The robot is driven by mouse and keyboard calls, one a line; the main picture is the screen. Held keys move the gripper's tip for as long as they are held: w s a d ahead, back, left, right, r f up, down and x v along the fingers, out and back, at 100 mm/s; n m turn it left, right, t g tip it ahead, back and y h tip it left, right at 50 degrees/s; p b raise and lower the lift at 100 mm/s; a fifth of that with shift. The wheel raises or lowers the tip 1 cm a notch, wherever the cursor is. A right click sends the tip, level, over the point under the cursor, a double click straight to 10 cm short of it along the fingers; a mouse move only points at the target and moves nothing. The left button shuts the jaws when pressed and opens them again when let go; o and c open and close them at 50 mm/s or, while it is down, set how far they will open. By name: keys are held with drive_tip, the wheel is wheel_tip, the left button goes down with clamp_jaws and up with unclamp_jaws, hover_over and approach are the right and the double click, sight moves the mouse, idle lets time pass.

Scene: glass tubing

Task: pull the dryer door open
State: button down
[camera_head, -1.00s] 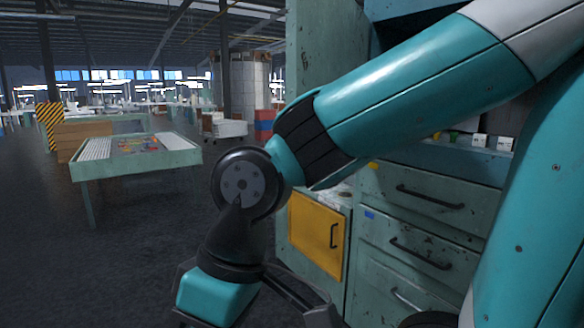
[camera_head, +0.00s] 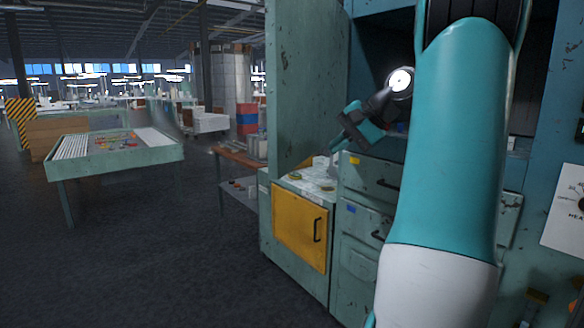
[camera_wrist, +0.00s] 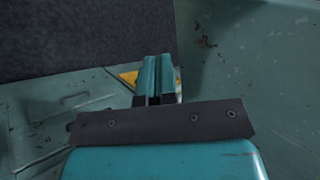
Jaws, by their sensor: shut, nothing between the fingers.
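A yellow door (camera_head: 300,232) with a dark vertical handle (camera_head: 317,230) at its right side is set in the front of a worn green cabinet, low in the head view. It looks closed, and I take it for the dryer door, though no label shows. My gripper (camera_head: 341,142) is above and behind this door, near the tall green panel, its fingers pointing down to the left. It is shut and empty, apart from the handle. The wrist view shows the two teal fingers (camera_wrist: 155,76) together, with a yellow patch (camera_wrist: 128,78) behind them.
Drawers (camera_head: 366,185) with dark handles stand right of the yellow door, partly behind my arm. A tall green panel (camera_head: 300,80) rises behind the cabinet top. A white dial plate (camera_head: 566,212) is at far right. Open floor (camera_head: 150,270) lies at front left, before a green table (camera_head: 115,165).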

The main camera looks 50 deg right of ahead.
sight(282, 176)
drive_tip(key=shift+w+r+p+x, duration=0.3)
drive_tip(key=shift+p+x, duration=0.05)
drive_tip(key=shift+x, duration=1.75)
drive_tip(key=shift+w+r+p+x, duration=0.3)
drive_tip(key=shift+r+x, duration=0.05)
drive_tip(key=shift+x, duration=1.8)
drive_tip(key=shift+w+r+p+x, duration=0.3)
drive_tip(key=shift+p+x, duration=0.05)
drive_tip(key=shift+x, duration=1.75)
drive_tip(key=shift+a, duration=0.1)
